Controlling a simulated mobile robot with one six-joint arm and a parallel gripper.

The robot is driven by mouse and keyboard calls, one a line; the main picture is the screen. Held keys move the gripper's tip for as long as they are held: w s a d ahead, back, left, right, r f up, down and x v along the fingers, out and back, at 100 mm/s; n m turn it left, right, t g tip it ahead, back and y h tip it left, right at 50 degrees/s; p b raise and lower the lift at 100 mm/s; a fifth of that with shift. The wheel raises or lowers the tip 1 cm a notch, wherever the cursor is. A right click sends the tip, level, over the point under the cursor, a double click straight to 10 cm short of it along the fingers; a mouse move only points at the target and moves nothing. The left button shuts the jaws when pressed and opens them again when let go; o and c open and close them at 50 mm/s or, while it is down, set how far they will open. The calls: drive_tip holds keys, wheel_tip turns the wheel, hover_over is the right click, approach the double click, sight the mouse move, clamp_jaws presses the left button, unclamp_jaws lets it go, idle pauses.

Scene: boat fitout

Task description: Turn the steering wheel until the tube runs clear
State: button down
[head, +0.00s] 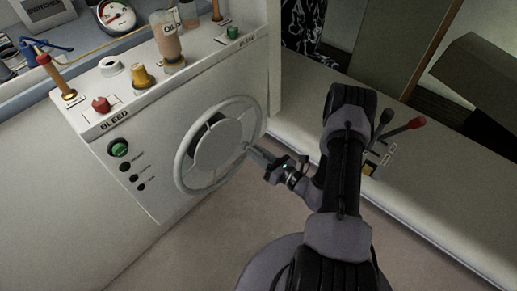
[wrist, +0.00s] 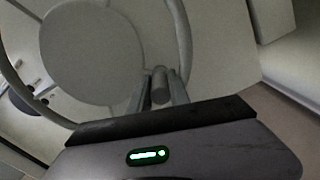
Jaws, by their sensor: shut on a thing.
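The pale steering wheel (head: 220,140) stands on the front of the white console, with a round hub and a thin rim. My gripper (head: 250,150) reaches its right side from the right. In the wrist view, my gripper (wrist: 161,88) has its two fingers on either side of a short grey peg (wrist: 159,84) near the wheel's rim, and is shut on it. The hub (wrist: 92,52) fills the upper left there. A clear bottle marked OIL (head: 166,40) with brownish contents stands on the console top. I cannot tell which part is the tube.
A red-tipped lever (head: 416,123) stands on the right bench, behind my arm. The floor before the console is clear.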

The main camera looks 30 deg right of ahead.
drive_tip(key=shift+a+f+m, duration=0.2)
drive_tip(key=shift+f+m, duration=0.05)
drive_tip(key=shift+m, duration=0.05)
drive_tip(key=c, duration=1.2)
unclamp_jaws()
drive_tip(key=p+v, duration=0.3)
drive_tip(key=v, duration=1.4)
drive_tip(key=shift+s+p, duration=0.3)
drive_tip(key=shift+d+r, duration=0.1)
